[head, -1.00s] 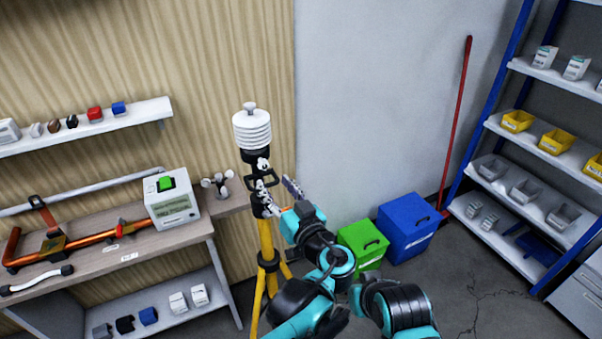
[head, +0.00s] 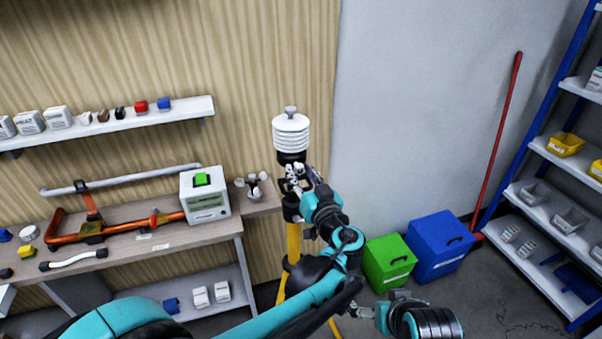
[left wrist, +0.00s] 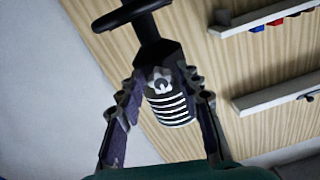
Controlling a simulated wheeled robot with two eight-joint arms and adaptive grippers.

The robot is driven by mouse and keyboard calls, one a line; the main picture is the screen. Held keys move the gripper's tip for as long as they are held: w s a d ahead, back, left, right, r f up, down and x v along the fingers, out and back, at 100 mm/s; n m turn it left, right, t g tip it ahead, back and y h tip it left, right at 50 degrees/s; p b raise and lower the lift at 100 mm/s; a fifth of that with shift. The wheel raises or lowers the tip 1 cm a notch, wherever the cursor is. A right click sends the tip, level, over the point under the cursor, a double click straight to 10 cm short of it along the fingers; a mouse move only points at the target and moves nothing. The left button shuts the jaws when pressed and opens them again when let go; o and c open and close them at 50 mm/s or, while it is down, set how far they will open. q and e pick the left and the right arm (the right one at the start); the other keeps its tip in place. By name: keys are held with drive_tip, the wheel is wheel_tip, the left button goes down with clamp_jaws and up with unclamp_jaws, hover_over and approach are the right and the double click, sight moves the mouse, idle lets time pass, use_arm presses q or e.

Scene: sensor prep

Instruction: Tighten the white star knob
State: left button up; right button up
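The white star knob (head: 298,168) sits on the dark clamp just below the white ribbed sensor housing (head: 291,133) on top of the yellow tripod (head: 293,241). In the left wrist view the knob (left wrist: 160,82) shows its face between the fingers, with the ribbed housing behind it. My left gripper (head: 307,180) is at the clamp, its fingers spread on either side of the knob. Gaps show between fingers and knob in the wrist view, so it looks open. My right gripper (head: 365,312) hangs low, away from the tripod; its fingers are too small to read.
A workbench (head: 225,227) with a grey-white box with a green top (head: 205,195) and orange pipework stands left of the tripod. A green bin (head: 390,262) and a blue bin (head: 437,247) stand on the floor to the right, before a blue-framed shelf rack (head: 540,150).

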use_arm(q)
clamp_jaws()
drive_tip(key=m, duration=0.5)
drive_tip(key=shift+m+p, duration=0.35)
drive_tip(key=shift+m, duration=0.05)
drive_tip(key=m, duration=0.5)
drive_tip(key=shift+a+m, duration=0.1)
drive_tip(key=shift+m, duration=0.2)
drive_tip(key=m, duration=0.6)
drive_tip(key=shift+r+m+h+p, duration=0.1)
drive_tip(key=shift+m+h+p, duration=0.2)
drive_tip(key=shift+p, duration=0.1)
drive_tip(key=m, duration=0.6)
drive_tip(key=shift+t, duration=0.3)
drive_tip(key=shift+m, duration=0.4)
